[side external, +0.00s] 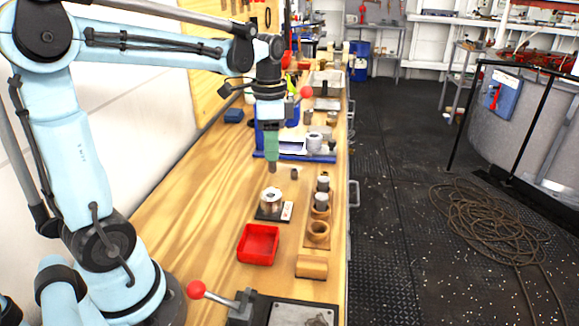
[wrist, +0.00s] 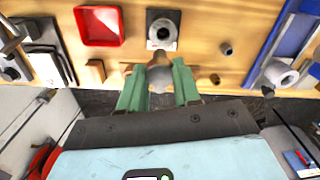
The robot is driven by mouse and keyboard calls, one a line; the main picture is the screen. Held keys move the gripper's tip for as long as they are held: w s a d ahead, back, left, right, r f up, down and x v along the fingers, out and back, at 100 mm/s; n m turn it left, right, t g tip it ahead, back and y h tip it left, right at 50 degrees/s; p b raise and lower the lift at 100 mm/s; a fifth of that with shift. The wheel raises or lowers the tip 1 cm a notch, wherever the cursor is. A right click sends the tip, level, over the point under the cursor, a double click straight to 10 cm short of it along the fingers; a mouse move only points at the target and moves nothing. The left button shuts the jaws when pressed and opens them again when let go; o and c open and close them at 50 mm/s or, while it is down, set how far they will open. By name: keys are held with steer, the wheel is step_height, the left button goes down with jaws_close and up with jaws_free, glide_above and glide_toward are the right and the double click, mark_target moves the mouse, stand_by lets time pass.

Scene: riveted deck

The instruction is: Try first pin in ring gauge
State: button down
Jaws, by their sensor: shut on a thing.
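My gripper (side external: 272,158) has green fingers pointing down over the bench; in the wrist view its fingertips (wrist: 159,70) are closed on a grey cylindrical pin (wrist: 160,78). The pin's lower end (side external: 272,169) shows just below the fingers. The ring gauge (side external: 270,197) is a shiny metal ring on a black base with a pale label. It also shows in the wrist view (wrist: 163,33). The pin is above the gauge and apart from it. Whether it is lined up with the bore I cannot tell.
A red tray (side external: 258,243) lies in front of the gauge. A wooden rack (side external: 320,229) with grey cylinders stands to the right, with a wooden block (side external: 312,266) before it. A small grey peg (side external: 294,173) stands behind the gauge. A blue stand (side external: 300,155) is further back.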

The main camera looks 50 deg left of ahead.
steer(key=shift+s+a+f, duration=0.1)
steer(key=shift+a, duration=0.4)
step_height(320, 180, down, 6)
steer(key=shift+f, duration=0.15)
steer(key=shift+f, duration=1.5)
stand_by(2.8)
steer(key=shift+r, duration=0.15)
stand_by(0.9)
steer(key=shift+r, duration=2.65)
